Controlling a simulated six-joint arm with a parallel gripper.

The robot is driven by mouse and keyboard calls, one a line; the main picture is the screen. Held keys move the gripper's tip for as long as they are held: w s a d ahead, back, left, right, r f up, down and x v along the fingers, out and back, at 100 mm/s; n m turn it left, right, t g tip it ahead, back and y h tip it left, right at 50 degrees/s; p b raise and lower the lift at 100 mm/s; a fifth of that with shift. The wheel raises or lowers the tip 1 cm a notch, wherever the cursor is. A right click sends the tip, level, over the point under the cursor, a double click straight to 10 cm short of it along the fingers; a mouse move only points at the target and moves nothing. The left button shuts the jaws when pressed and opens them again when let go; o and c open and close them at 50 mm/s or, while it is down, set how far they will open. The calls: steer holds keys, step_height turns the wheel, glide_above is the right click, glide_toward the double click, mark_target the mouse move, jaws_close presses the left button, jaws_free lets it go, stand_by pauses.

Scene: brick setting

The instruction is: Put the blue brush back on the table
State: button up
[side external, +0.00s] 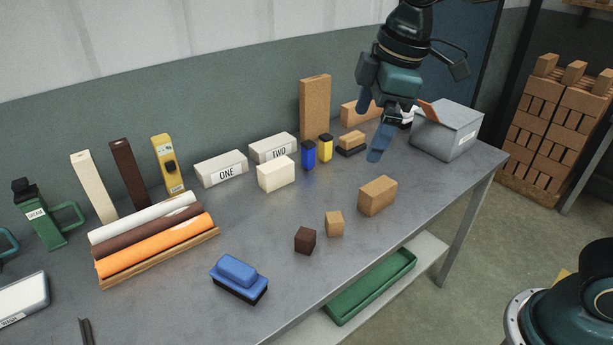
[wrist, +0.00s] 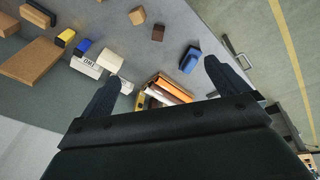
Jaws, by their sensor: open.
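The blue brush (side external: 239,276) has a blue body and handle on a dark base. It rests upright, dark side down, on the grey table (side external: 200,312), near the front edge at left of centre. It also shows in the wrist view (wrist: 190,60), at the upper right. My gripper (side external: 370,134) is open and empty, above the back right part of the table, well away from the brush. In the wrist view its two fingers (wrist: 162,70) are spread apart with nothing held between them.
Wooden blocks (side external: 377,195) and a dark cube (side external: 305,240) stand right of the brush. Coloured rolls (side external: 155,245) lie behind it on the left. A grey box (side external: 447,130) stands near my gripper. A green tray (side external: 370,288) sits on the lower shelf.

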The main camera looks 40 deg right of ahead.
steer(key=s+d+f+m+t, duration=0.1)
steer(key=s+d+m, duration=0.4)
steer(key=s, duration=0.4)
steer(key=s+d+f+m+t, duration=0.1)
steer(key=s+d+m, duration=0.4)
steer(key=s, duration=0.5)
steer(key=shift+d+f+m+t+h, duration=0.25)
steer(key=shift+d+m+t+h, duration=0.05)
steer(key=shift+m+t+h, duration=0.1)
